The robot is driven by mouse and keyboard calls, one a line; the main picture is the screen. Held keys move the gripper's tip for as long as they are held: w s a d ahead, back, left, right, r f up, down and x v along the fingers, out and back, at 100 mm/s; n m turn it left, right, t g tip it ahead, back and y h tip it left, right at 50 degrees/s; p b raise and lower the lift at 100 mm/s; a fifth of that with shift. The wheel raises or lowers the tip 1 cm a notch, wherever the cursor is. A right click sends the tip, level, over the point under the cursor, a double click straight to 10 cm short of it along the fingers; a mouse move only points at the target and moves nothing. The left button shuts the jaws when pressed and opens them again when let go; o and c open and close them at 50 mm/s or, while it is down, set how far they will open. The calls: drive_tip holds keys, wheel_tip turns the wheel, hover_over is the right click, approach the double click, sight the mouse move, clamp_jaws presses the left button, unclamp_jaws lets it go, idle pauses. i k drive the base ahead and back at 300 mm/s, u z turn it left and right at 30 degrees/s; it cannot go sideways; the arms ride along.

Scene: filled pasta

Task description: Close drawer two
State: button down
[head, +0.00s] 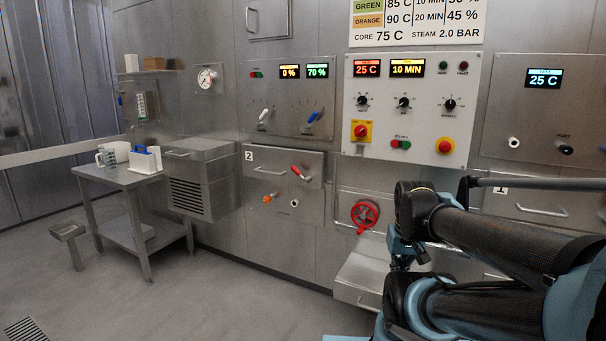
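Drawer two is the steel front (285,161) marked with a white "2" label, in the wall of machines left of the middle in the head view. It has a bar handle (270,171) across its front. A red-handled lever (300,173) is beside the handle. The front seems to stand out a little from the wall, but I cannot tell how far the drawer is open. My arm fills the lower right, well to the right of the drawer. I cannot make out my gripper's fingers, and nothing of mine touches the drawer.
A steel cabinet with a grille (187,196) juts out left of the drawer. A steel side table (118,180) holds jugs and a white holder. A red handwheel (365,214) and a low steel ledge (358,283) are to the right. The floor (215,300) before the drawer is clear.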

sight(273, 164)
drive_tip(key=i, duration=1)
